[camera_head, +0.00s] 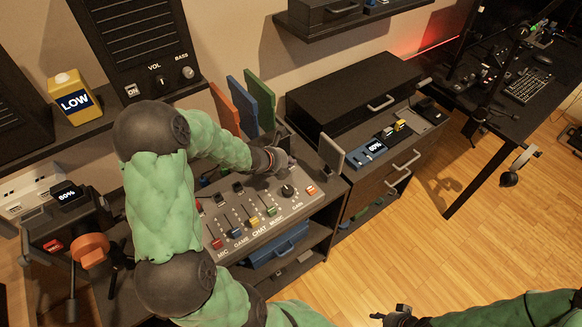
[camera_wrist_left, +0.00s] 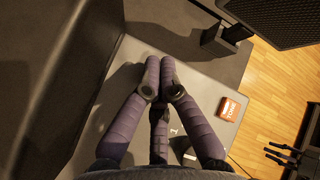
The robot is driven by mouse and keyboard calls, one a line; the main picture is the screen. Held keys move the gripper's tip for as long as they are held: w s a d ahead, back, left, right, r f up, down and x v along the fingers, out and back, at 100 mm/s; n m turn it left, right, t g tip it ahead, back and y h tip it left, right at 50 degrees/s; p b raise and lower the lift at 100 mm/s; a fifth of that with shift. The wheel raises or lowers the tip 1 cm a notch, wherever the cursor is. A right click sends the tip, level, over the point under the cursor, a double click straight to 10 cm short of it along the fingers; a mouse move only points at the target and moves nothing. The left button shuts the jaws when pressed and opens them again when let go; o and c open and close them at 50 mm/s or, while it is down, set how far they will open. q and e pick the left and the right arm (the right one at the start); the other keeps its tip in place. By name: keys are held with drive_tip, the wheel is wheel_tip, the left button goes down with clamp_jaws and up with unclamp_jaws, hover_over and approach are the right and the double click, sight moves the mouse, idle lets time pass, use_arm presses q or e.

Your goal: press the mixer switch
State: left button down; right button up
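The mixer (camera_head: 240,225) is a grey sloped panel on the desk, with coloured sliders and a dark knob. A small orange-red switch (camera_head: 310,189) sits at its right end. In the left wrist view the switch (camera_wrist_left: 229,108) is right of my fingers. My left gripper (camera_head: 284,160) is over the mixer's back right part, behind the knob and apart from the switch. In the left wrist view its purple fingers (camera_wrist_left: 160,65) meet at the tips, with nothing seen between them. My right gripper (camera_head: 388,318) is at the bottom edge, small and partly cut off, far from the mixer.
Blue and green boards (camera_head: 259,98) stand behind the mixer. A black cabinet (camera_head: 350,95) is to the right. A yellow carton (camera_head: 72,97) sits on the left shelf.

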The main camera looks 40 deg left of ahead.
sight(289, 169)
use_arm(q)
drive_tip(key=shift+f, duration=0.1)
idle(0.4)
drive_tip(key=shift+f+b, duration=0.35)
drive_tip(key=shift+b, duration=0.2)
drive_tip(key=shift+r+p, duration=0.35)
drive_tip(key=shift+r, duration=0.15)
wheel_tip(289, 169, up, 6)
drive_tip(key=p, duration=0.5)
idle(0.3)
